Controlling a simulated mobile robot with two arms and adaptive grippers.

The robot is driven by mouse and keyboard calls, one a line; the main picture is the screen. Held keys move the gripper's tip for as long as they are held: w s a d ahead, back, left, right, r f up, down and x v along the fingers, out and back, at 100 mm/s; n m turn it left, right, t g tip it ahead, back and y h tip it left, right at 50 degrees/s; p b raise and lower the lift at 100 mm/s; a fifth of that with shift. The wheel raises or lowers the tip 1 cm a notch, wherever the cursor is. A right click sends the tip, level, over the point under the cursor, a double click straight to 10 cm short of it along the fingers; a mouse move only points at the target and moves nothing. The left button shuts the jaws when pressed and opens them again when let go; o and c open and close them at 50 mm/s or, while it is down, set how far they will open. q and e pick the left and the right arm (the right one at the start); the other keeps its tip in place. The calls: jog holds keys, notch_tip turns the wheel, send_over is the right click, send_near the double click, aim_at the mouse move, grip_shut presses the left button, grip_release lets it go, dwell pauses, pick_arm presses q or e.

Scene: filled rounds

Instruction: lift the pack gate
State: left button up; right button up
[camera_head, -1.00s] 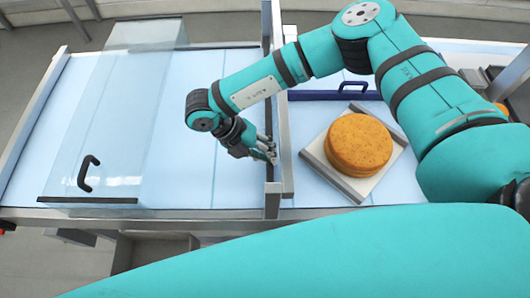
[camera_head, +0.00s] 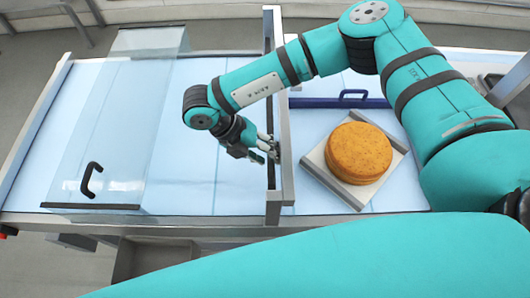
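A dark blue bar with a loop handle (camera_head: 338,102) lies across the right-hand lane behind the cake; it looks like the pack gate, and it is down. My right arm reaches in from the right, across and above this lane. My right gripper (camera_head: 268,151) points down beside the metal divider frame, left of the bar and apart from its handle. Its fingers look spread, with nothing between them. My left gripper is not in view.
A round orange-brown cake (camera_head: 359,153) sits on a grey square plate (camera_head: 319,164) in the right lane. A metal frame (camera_head: 284,150) divides the lanes. A clear cover (camera_head: 120,130) with a black handle (camera_head: 91,179) stands over the left lane. Pale blue surface between is free.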

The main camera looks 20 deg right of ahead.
jog(key=v, duration=0.8)
jog(key=shift+c, duration=0.3)
